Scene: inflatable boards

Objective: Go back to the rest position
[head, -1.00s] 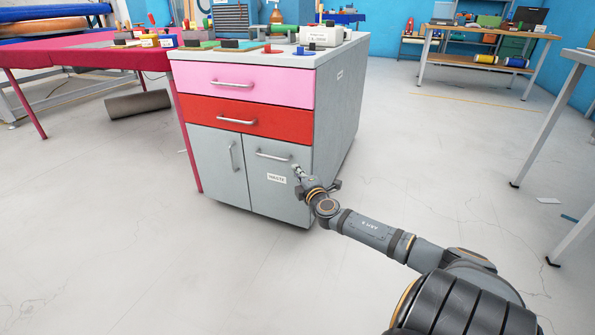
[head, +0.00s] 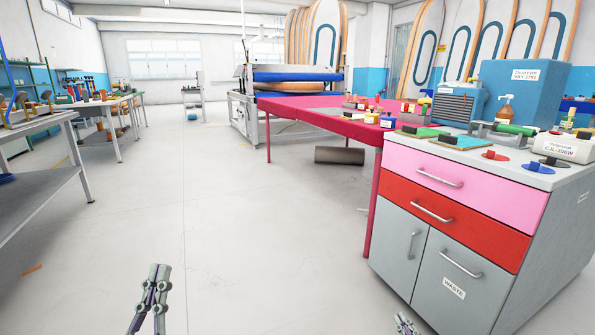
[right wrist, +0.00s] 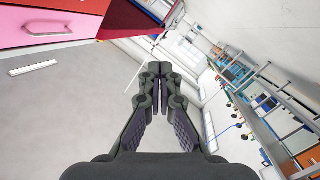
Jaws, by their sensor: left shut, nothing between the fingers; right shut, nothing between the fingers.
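My left gripper (head: 157,272) shows at the bottom of the head view, left of the middle, pointing up. It is shut and empty above the bare floor. My right gripper (head: 403,322) shows only by its tip at the bottom edge, in front of the grey cabinet's lower doors. In the right wrist view my right gripper (right wrist: 154,70) has its fingertips together, with nothing between them. Both arms are otherwise out of the head view.
A grey cabinet (head: 562,235) with pink and red drawers, all closed, stands at the right. A pink table (head: 312,110) adjoins it, with a dark roll (head: 340,155) on the floor beneath. Workbenches (head: 50,125) line the left.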

